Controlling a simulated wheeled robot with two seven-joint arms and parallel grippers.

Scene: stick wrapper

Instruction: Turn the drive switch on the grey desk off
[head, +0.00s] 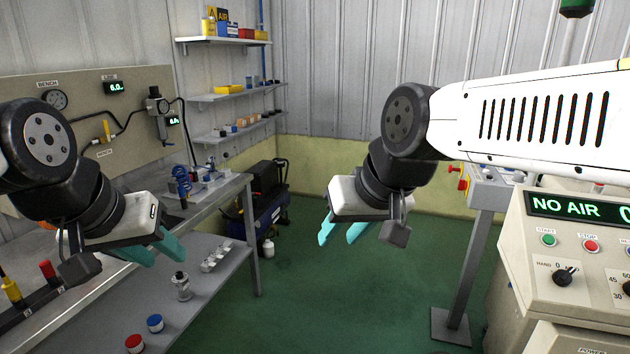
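A grey desk (495,190) on a post stands right of centre in the head view, partly hidden behind my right arm. A red knob on a yellow plate (462,184) sticks out of its left side. I cannot read a label on it or tell which control is the drive switch. My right gripper (341,233) hangs left of the desk, apart from it, with its teal fingers parted and nothing between them. My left gripper (153,252) is above the workbench at the left, far from the desk, with its teal fingers apart and empty.
A beige machine (560,250) with a "NO AIR" display, buttons and knobs stands at the right front. A metal workbench (215,265) with small parts runs along the left. A blue compressor (268,205) stands at the back. Green floor between is clear.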

